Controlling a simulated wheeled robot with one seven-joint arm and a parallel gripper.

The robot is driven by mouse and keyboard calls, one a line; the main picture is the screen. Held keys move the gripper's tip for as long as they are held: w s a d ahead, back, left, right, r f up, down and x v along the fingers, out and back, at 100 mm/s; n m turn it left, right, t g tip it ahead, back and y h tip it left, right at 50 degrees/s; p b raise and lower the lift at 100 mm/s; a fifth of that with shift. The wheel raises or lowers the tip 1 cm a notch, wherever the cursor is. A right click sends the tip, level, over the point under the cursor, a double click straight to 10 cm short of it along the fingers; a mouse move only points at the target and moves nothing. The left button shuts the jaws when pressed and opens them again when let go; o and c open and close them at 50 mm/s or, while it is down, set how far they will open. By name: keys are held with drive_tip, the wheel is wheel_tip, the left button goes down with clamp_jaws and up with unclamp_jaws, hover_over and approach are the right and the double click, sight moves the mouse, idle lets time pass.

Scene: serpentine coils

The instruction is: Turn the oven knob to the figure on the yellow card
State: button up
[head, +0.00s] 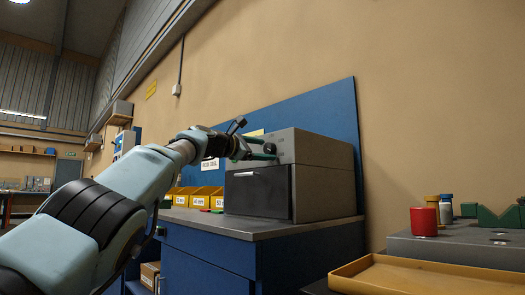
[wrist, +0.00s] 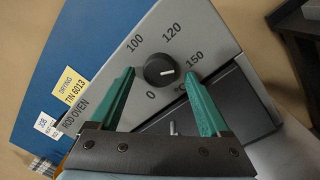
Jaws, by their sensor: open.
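The grey oven (head: 310,148) stands on the bench; its panel shows in the wrist view (wrist: 205,35). The round black knob (wrist: 155,67) has a white mark pointing right, towards the side of the 150. Printed around it are 0, 100, 120 and 150. The yellow card (wrist: 72,92) reads "DRYING TN 6013"; I see no temperature on it. My gripper (wrist: 161,74) is open, its green fingers on either side of the knob, apparently with gaps. It also shows in the head view (head: 270,151) at the oven's front.
A white job card (wrist: 45,124) is beside the yellow card, its small print unreadable. Yellow bins (head: 196,197) stand left of the oven on the blue bench (head: 205,255). A red can (head: 424,222) and a yellow tray (head: 425,275) are at right.

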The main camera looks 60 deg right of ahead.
drive_tip(key=shift+w+a+f+b, duration=0.15)
drive_tip(key=shift+a+b, duration=0.2)
drive_tip(key=shift+b, duration=0.25)
drive_tip(key=shift+w+a+f+b, duration=0.1)
drive_tip(key=shift+a+b, duration=0.25)
drive_tip(key=shift+b, duration=0.2)
drive_tip(key=b+v, duration=0.7)
drive_tip(key=v, duration=0.2)
drive_tip(key=shift+a+r, duration=0.2)
